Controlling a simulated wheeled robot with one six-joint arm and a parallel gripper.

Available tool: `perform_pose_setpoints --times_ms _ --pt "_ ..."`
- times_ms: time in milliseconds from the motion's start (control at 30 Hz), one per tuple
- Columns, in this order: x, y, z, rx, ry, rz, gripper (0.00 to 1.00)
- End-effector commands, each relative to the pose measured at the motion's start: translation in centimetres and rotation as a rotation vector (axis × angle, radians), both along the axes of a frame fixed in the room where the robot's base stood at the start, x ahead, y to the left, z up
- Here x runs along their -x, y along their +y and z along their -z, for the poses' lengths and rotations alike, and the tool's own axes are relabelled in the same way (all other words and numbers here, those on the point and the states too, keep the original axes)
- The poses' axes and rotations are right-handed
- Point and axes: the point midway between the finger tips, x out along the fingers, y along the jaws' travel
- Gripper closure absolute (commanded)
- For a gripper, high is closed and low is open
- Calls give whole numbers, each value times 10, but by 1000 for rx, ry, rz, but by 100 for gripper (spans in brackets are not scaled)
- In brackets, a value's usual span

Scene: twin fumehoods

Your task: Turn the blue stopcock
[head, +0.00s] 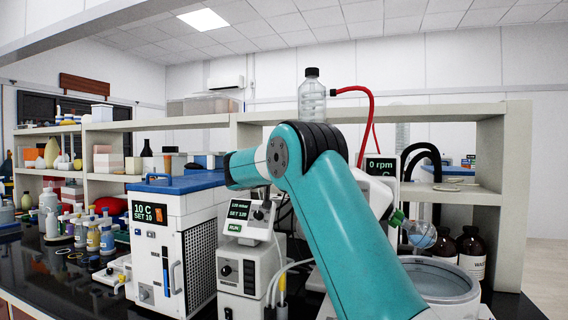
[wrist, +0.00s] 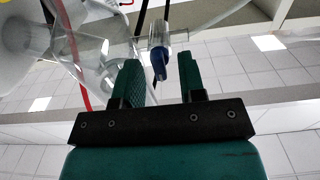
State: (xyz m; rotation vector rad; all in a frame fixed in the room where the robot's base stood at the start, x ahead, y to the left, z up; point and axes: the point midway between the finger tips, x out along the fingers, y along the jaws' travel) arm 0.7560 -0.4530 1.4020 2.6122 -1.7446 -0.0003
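The blue stopcock (wrist: 160,62) shows in the upper middle of the wrist view, set in a clear glass fitting (wrist: 166,36). My gripper (wrist: 160,70) is open, with one green finger on each side of the stopcock. A narrow gap shows between the stopcock and each finger, so no contact is visible. In the head view my teal arm covers the middle, and the gripper and the stopcock are hidden behind it.
Clear glassware (wrist: 105,50) and a red tube (wrist: 72,45) lie left of the fingers in the wrist view. In the head view a chiller (head: 180,235), a vacuum controller (head: 247,218), a round flask (head: 421,234) and a bath (head: 440,280) crowd the bench.

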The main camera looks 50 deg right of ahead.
Motion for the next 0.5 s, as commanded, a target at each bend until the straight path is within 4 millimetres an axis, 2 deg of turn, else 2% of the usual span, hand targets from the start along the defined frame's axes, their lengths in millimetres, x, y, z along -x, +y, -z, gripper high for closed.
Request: perform_pose_setpoints --times_ms 367,500 --pt "-2 -6 1 0 0 0 63" --pt "-2 -6 1 0 0 0 95"
